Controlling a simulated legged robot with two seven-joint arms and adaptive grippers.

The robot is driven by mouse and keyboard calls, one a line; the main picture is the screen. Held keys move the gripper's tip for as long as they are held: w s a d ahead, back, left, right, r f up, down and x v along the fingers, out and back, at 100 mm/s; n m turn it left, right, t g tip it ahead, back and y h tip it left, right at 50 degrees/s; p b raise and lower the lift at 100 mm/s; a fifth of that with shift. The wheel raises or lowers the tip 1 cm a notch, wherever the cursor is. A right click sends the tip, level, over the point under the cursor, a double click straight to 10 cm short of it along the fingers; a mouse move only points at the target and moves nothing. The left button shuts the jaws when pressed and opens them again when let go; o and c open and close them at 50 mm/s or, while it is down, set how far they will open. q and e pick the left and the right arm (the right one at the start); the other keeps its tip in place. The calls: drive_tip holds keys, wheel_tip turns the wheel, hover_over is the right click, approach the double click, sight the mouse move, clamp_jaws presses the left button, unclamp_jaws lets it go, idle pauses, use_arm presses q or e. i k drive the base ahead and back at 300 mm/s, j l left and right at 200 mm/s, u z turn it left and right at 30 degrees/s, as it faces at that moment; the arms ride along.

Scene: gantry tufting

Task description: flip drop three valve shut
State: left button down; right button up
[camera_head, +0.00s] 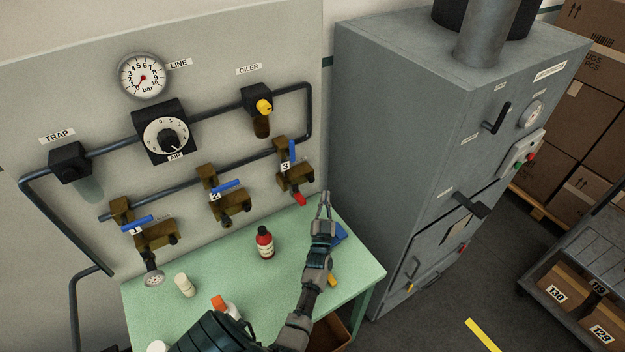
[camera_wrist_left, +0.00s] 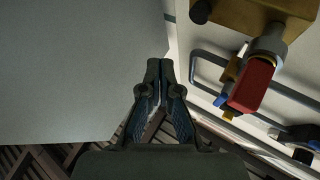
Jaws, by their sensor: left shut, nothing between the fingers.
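The drop three valve (camera_head: 295,177) is a brass body at the right end of the lower pipe, marked 3. Its blue lever (camera_head: 292,150) points upright, while the levers of drop one (camera_head: 138,223) and drop two (camera_head: 226,187) lie nearly level. A red piece (camera_head: 299,199) is at the valve's lower end; a red piece (camera_wrist_left: 250,85) also shows close in the left wrist view, with brass (camera_wrist_left: 250,15) above. My left gripper (camera_head: 325,196) is shut and empty, just right of and below the valve, apart from its lever. My right gripper is out of view.
The green bench (camera_head: 205,279) holds a red bottle (camera_head: 265,243), a pale bottle (camera_head: 184,285) and a blue item (camera_head: 339,233). A large grey cabinet (camera_head: 400,130) stands close to the right of my gripper. The oiler (camera_head: 259,101) is above valve three.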

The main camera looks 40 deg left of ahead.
sight(290, 154)
drive_tip(key=k+l, duration=0.8)
drive_tip(key=l, duration=0.1)
